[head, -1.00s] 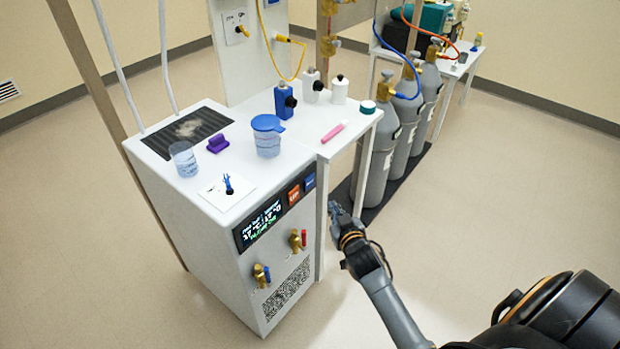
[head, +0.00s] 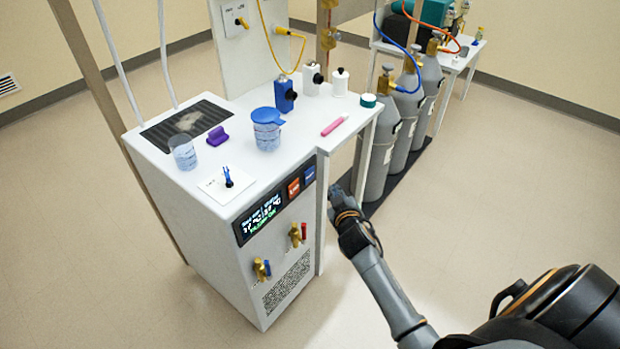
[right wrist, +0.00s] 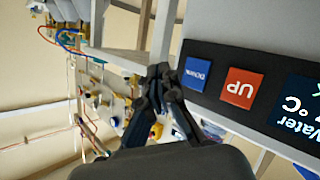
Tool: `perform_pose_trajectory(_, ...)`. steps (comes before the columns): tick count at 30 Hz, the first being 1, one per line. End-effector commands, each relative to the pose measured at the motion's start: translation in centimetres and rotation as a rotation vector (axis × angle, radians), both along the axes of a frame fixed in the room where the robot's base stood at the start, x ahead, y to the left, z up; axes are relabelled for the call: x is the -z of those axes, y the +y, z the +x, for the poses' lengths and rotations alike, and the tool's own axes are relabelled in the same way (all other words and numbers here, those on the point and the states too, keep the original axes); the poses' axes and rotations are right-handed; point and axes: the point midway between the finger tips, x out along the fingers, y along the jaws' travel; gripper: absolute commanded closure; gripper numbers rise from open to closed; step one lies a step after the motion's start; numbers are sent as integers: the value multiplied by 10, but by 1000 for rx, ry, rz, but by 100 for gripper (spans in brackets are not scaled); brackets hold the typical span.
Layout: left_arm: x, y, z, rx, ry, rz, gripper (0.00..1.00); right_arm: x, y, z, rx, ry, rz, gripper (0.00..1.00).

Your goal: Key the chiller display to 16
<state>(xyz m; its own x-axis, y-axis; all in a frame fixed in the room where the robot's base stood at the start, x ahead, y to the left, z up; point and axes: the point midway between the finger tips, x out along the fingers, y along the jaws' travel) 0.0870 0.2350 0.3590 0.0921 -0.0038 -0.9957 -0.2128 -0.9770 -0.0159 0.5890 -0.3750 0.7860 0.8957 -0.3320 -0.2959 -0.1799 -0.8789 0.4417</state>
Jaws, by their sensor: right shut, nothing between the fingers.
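The chiller (head: 215,240) is a white cabinet with a dark display (head: 262,215) on its upper front. Two temperature readings and a green line glow on it; the digits are too small to read surely. An orange-red UP button (head: 293,188) and a blue DOWN button (head: 309,175) sit right of the display. In the right wrist view, the UP button (right wrist: 240,88) and the DOWN button (right wrist: 197,72) show upside down. My right gripper (head: 334,194) is shut and empty; its fingertips (right wrist: 160,72) are beside the DOWN button. I cannot tell whether they touch the panel. My left gripper is not in view.
Two brass valves (head: 296,235) protrude below the display. Grey gas cylinders (head: 382,150) stand behind my right gripper. The front floor is clear.

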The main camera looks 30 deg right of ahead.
Motion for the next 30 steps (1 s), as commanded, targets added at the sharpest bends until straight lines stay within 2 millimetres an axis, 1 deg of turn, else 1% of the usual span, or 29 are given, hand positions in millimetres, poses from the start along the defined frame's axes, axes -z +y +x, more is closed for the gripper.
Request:
perform_pose_trajectory(1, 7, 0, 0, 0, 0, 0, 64, 2, 4, 9, -2, -5, 1, 100)
perform_pose_trajectory(6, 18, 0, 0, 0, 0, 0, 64, 2, 13, 30, -2, -4, 1, 100)
perform_pose_trajectory(12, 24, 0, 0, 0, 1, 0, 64, 1, 20, 47, -1, -2, 1, 100)
perform_pose_trajectory(18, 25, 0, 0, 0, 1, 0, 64, 0, 22, 52, 0, 0, 0, 100)
perform_pose_trajectory(30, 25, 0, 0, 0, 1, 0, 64, 0, 22, 52, 0, -1, 0, 100)
